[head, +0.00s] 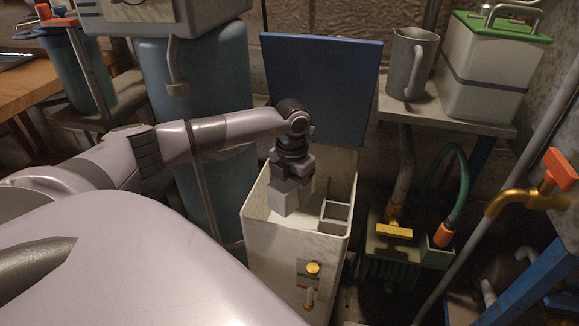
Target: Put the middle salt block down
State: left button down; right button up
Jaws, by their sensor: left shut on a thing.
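My left gripper (292,178) points down into a tall white bin (262,238) with an open top. It is shut on a pale grey block (290,196), the salt block. The block hangs inside the bin's opening, below the level of its back rim. I cannot tell whether the block touches the bin's floor. No other salt block shows clearly. My right gripper is not in view.
A blue lid (322,90) stands raised behind the bin. A small divided compartment (336,213) sits at the bin's right inside. A shelf at right holds a grey mug (408,66) and a green-topped canister (488,70). A blue cylinder (200,90) stands left.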

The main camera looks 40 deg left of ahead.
pick_arm(q)
jog(key=n, duration=0.1)
jog(key=a+n+b, duration=0.1)
jog(key=n, duration=0.1)
jog(key=a+f+n+b, duration=0.1)
jog(key=shift+w+a+f+n, duration=0.1)
jog(key=shift+w+n, duration=0.2)
jog(key=shift+w, duration=0.05)
jog(key=shift+f, duration=0.25)
notch_tip(320, 180, down, 15)
jog(key=b, duration=0.4)
jog(key=shift+r, duration=0.15)
jog(key=shift+f+b, duration=0.3)
jog(key=shift+f, duration=0.05)
notch_tip(320, 180, down, 4)
jog(key=shift+r+b, duration=0.15)
jog(key=shift+b, duration=0.65)
jog(key=shift+f, duration=0.3)
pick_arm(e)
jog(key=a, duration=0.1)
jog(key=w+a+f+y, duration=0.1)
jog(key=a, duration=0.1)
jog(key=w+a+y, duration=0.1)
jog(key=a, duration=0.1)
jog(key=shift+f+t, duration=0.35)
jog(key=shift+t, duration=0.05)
